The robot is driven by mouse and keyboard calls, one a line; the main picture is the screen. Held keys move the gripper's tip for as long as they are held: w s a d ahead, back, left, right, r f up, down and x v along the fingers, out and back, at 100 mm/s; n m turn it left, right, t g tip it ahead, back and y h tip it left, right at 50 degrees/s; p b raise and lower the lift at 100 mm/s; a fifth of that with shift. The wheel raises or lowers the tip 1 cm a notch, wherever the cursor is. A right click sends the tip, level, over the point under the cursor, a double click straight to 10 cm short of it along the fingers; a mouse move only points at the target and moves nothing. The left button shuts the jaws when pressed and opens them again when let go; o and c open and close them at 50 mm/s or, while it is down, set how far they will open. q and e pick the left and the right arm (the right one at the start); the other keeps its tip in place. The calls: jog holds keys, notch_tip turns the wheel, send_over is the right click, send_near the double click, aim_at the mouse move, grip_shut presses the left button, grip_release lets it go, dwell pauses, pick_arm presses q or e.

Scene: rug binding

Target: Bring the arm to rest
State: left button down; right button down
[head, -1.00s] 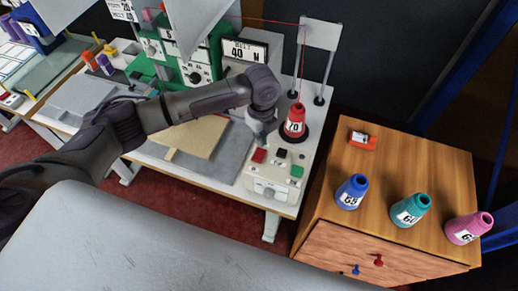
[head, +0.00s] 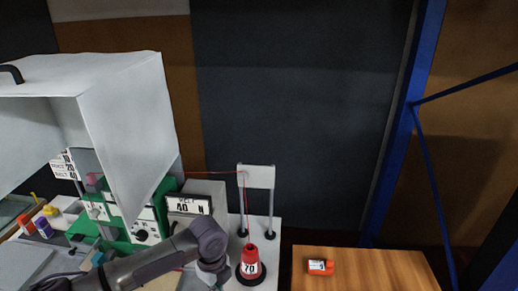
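My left arm comes in from the lower left in the head view, and its wrist end (head: 212,268) is beside the red cone marked 70. The fingers of this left gripper are hidden or cut off at the bottom edge, so I cannot tell whether they are open or shut. The red thread cone (head: 250,264) stands upright on its dark base on the white table (head: 268,228), with red thread running up to the stand. My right gripper is not in view.
A green machine (head: 148,218) and a display reading 40 N (head: 188,205) stand behind the arm. A pale hood (head: 130,120) hangs above them. The thread stand (head: 257,178) rises behind the cone.

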pick_arm(q)
jog(key=s+d+f+n, duration=0.1)
jog(key=s+d, duration=0.1)
jog(key=s+d+n+h, duration=0.1)
jog(key=s+d, duration=0.2)
jog(key=s+d+f+n+h, duration=0.1)
jog(key=s+d, duration=0.2)
jog(key=shift+f, duration=0.3)
jog(key=s+d+n+t+h, duration=0.1)
jog(key=s+d+n+h, duration=0.1)
jog(key=s+n, duration=0.25)
jog(key=s+a+r+n+t+y, duration=0.3)
jog(key=s+a+n+y, duration=0.1)
jog(key=s+a+n, duration=1.05)
notch_tip(320, 180, down, 30)
jog(key=w+a+f+g+b, duration=0.1)
jog(key=g+b, duration=0.1)
jog(key=b, duration=0.3)
jog(key=s+a+f+b, duration=0.1)
jog(key=s+f+b, duration=0.1)
jog(key=s+f, duration=0.6)
jog(key=s+a+f+g+b, duration=0.1)
jog(key=s+a+f+b, duration=0.1)
jog(key=s+f, duration=0.7)
notch_tip(320, 180, down, 5)
jog(key=shift+a+r+b, duration=0.1)
jog(key=shift+a+b, duration=0.15)
jog(key=shift+b, duration=0.3)
